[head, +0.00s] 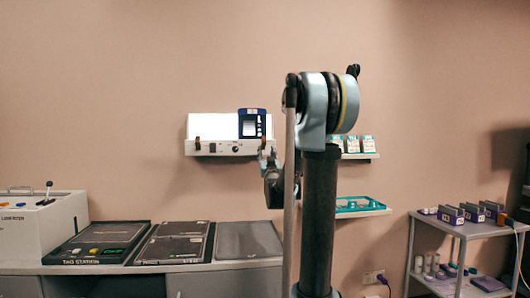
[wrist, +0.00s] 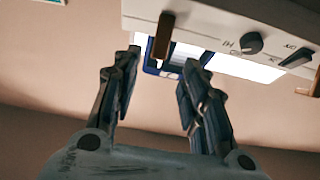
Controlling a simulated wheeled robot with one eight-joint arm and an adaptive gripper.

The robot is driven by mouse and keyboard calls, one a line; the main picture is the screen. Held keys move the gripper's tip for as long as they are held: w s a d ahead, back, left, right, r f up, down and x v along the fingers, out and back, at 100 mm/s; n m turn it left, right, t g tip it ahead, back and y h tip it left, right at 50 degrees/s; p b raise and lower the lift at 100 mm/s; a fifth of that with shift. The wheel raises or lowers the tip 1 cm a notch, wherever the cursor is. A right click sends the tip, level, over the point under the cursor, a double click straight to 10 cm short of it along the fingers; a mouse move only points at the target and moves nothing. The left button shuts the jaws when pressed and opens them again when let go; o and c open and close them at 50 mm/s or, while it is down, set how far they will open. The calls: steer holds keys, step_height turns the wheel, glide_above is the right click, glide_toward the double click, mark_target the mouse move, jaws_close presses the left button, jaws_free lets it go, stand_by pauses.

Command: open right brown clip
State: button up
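A white light box (head: 222,148) is mounted on the wall, with a brown clip near each end of its front strip. The right brown clip (head: 263,144) is just above my gripper (head: 267,160) in the head view. In the wrist view, which shows the box upside down, this clip (wrist: 164,37) lies ahead of and between the fingertips of my gripper (wrist: 166,57). The gripper is open and empty, and no finger clearly touches the clip. The left brown clip (head: 197,143) also shows at the wrist view's right edge (wrist: 315,84).
A dark blue framed item (head: 252,123) stands at the box's right, behind the strip. Knobs (wrist: 251,43) sit between the clips. Small shelves (head: 362,208) are right of my arm. A counter with flat panels (head: 248,240) runs below; a cart (head: 462,232) stands right.

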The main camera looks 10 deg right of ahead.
steer(key=shift+v, duration=2.65)
steer(key=shift+f, duration=0.15)
steer(key=s+f+g, duration=0.6)
steer(key=s+f, duration=0.1)
steer(key=f, duration=0.3)
steer(key=s+f+g, duration=0.5)
steer(key=s+f, duration=0.2)
steer(key=f, duration=0.3)
steer(key=s+f+g, duration=0.5)
steer(key=s+f, duration=0.3)
steer(key=s, duration=0.6)
steer(key=s+f+g, duration=0.5)
steer(key=s+f, duration=0.4)
steer(key=s, duration=0.5)
steer(key=shift+s, duration=0.2)
steer(key=shift+w+d, duration=0.1)
